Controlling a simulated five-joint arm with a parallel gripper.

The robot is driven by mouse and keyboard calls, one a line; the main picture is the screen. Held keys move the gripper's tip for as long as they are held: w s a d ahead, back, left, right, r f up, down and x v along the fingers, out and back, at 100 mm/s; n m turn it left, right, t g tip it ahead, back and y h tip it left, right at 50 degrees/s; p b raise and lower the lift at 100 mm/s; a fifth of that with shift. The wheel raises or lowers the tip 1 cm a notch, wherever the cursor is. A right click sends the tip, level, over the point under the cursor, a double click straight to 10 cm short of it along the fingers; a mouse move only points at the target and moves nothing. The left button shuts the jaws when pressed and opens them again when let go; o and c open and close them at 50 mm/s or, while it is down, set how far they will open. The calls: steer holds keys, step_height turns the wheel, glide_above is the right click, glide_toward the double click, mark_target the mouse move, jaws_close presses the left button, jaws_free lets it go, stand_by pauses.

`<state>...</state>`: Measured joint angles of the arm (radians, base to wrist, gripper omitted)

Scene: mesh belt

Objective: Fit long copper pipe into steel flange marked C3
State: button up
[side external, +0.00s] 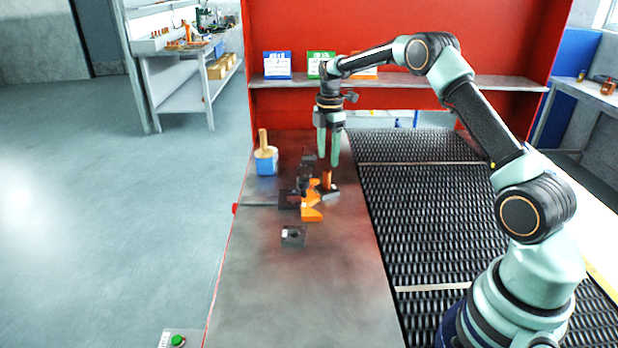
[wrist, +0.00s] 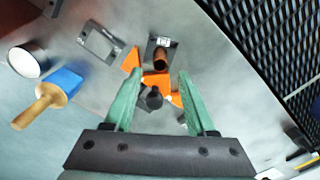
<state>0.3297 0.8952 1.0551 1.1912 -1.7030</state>
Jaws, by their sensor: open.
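A copper pipe (side external: 327,180) stands roughly upright at a small steel flange plate (side external: 331,195), near the belt side of the table. In the wrist view the pipe (wrist: 160,62) rises from the flange plate (wrist: 162,42); I cannot tell how deep it sits. No C3 mark is readable. My gripper (side external: 328,160) is above the pipe with its fingers pointing down. In the wrist view my gripper (wrist: 158,80) has its green fingers spread apart, and the pipe shows just beyond the tips. The jaws hold nothing.
Orange pieces (side external: 311,206) and dark fixtures (side external: 289,199) crowd beside the pipe. A small dark block (side external: 293,236) lies closer to the camera. The mesh belt (side external: 420,215) runs at right. The front table area is clear.

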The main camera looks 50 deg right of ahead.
mark_target(327, 171)
steer(key=s+a+r+m+t, duration=0.1)
steer(key=s+a+r+m, duration=0.3)
steer(key=r, duration=0.4)
steer(key=s+a+r+m+t, duration=0.2)
steer(key=s+a+r+m, duration=0.15)
steer(key=a+r, duration=0.4)
steer(key=s+a+m+t, duration=0.1)
steer(key=s+a+m, duration=0.2)
steer(key=s, duration=0.4)
steer(key=s+a+m+t, duration=0.1)
steer(key=s+a+m, duration=0.2)
steer(key=s+m, duration=0.2)
steer(key=s+f, duration=0.1)
steer(key=s, duration=0.2)
steer(key=shift+s+t, duration=0.3)
